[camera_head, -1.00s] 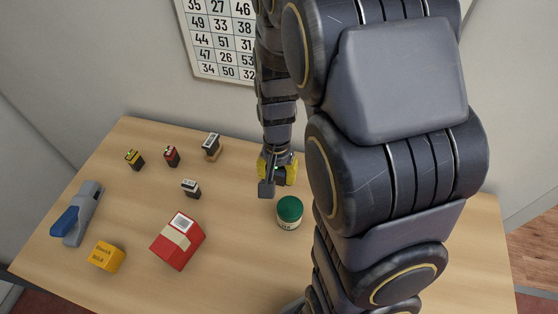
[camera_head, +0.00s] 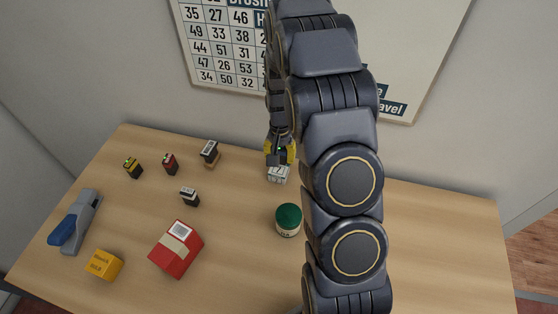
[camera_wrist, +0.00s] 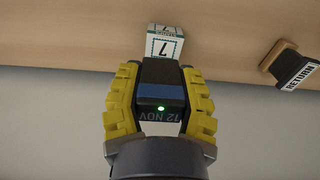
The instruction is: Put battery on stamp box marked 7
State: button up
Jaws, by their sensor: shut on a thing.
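My gripper (camera_wrist: 160,72) has its yellow fingers shut on the battery (camera_wrist: 160,88), a dark block with a blue band and a lit green dot. Reversed-looking "12 NOV" lettering shows below the dot. The stamp box marked 7 (camera_wrist: 165,47), white with dark green-edged labels, is just beyond the fingertips in the wrist view. In the head view the stamp box (camera_head: 279,174) stands at the back middle of the table, and my gripper (camera_head: 281,152) is close above it in the picture. I cannot tell whether battery and box touch.
A green-lidded jar (camera_head: 288,220) stands in front of the box. Left are a red carton (camera_head: 177,250), yellow box (camera_head: 103,265), blue-grey stapler (camera_head: 76,222) and several small dark blocks. A stamp labelled RETURN (camera_wrist: 287,66) is right in the wrist view. The wall is close behind.

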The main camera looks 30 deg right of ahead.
aim_at(279, 168)
jog(key=shift+w+d+f, duration=0.2)
jog(key=shift+w+f, duration=0.3)
jog(key=shift+f, duration=1.7)
jog(key=shift+f, duration=0.15)
jog(key=o, duration=1)
jog(key=shift+w, duration=0.1)
